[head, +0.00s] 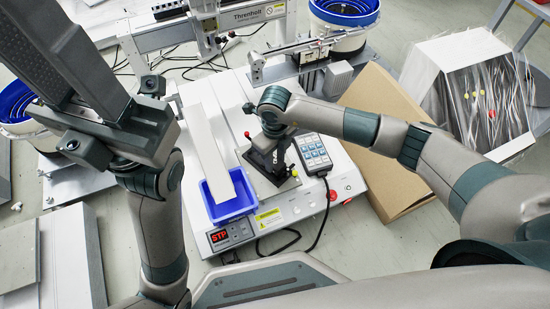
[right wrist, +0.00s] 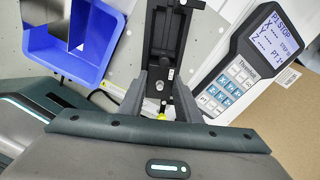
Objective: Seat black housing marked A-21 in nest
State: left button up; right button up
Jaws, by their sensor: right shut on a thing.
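No A-21 mark is readable. My left gripper (head: 60,60) looms large at upper left, well away from the fixture; its jaw state is unclear.
A red-knobbed lever (head: 247,134) is close by. A cardboard box (head: 385,150) stands at right.

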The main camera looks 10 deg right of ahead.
jog(key=shift+r, duration=0.1)
dwell(0.6)
dwell(0.5)
jog(key=shift+f, duration=0.35)
jog(key=shift+f+b, duration=0.35)
jog(key=shift+f, duration=0.25)
dwell(0.6)
jog(key=o, duration=1.2)
jog(key=shift+o, duration=0.2)
